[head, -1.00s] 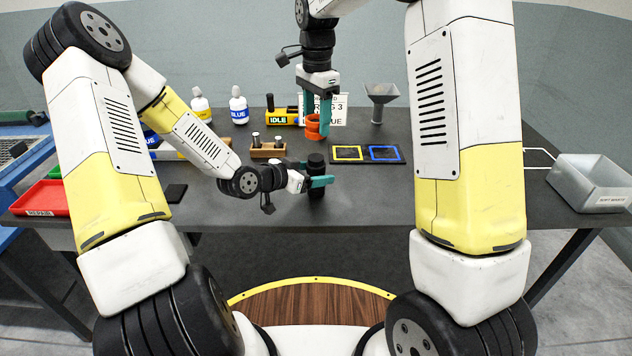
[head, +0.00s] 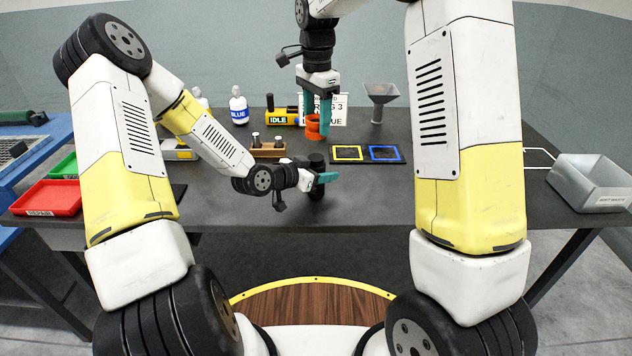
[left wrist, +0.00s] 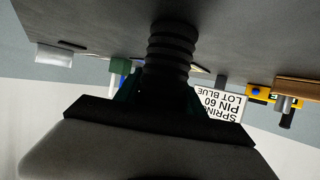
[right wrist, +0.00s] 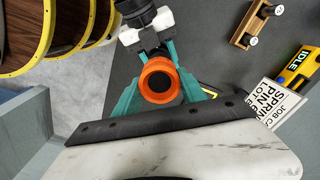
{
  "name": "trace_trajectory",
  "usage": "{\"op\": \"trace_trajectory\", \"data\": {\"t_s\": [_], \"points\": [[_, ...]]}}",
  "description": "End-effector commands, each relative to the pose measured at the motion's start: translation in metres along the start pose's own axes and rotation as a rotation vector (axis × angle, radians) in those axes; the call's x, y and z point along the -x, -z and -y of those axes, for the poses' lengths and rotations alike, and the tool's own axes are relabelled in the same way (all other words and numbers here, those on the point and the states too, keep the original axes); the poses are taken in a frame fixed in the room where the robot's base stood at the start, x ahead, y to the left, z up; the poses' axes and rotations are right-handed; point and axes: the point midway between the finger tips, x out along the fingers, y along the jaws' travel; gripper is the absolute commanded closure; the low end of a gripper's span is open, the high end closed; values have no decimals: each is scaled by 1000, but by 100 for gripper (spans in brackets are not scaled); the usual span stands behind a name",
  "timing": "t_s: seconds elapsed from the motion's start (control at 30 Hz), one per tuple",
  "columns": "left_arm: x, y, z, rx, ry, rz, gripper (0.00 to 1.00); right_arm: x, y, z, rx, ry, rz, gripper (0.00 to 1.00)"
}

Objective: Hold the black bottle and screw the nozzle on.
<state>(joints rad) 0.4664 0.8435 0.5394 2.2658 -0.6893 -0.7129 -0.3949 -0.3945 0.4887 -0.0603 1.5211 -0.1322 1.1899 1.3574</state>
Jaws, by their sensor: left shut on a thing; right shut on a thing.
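The black bottle (head: 316,162) is roughly upright in the head view, above the near part of the dark table. My left gripper (head: 325,178) is shut on its side and hides its middle. In the left wrist view the ribbed black bottle (left wrist: 172,45) sits between the teal fingers. My right gripper (head: 318,106) points down and is shut on the orange nozzle (head: 313,127), which is apart from the bottle. In the right wrist view the nozzle shows as an orange ring (right wrist: 160,80) between the fingers; my left gripper is beyond it.
A pad with yellow and blue squares (head: 367,162) lies right of the bottle. A wooden block with pegs (head: 268,153), an IDLE box (head: 283,116), a sign (head: 338,108) and a funnel (head: 379,100) stand behind. A red tray (head: 48,198) is left, a grey bin (head: 594,183) right.

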Motion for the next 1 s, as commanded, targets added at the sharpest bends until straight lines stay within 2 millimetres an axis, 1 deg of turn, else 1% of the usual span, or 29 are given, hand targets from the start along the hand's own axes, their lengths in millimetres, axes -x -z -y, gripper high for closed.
{"op": "trace_trajectory", "data": {"t_s": [0.23,0.5,0.6,1.0], "points": [[0,0,0,0,0,0,100,-2,0,0,0,-1,0,95],[0,0,0,0,0,-1,100,-40,-1,0,0,-3,0,95],[0,0,0,0,0,-1,100,-48,-1,0,0,-2,0,95],[0,0,0,0,0,-1,100,-50,0,0,0,0,0,95]]}}
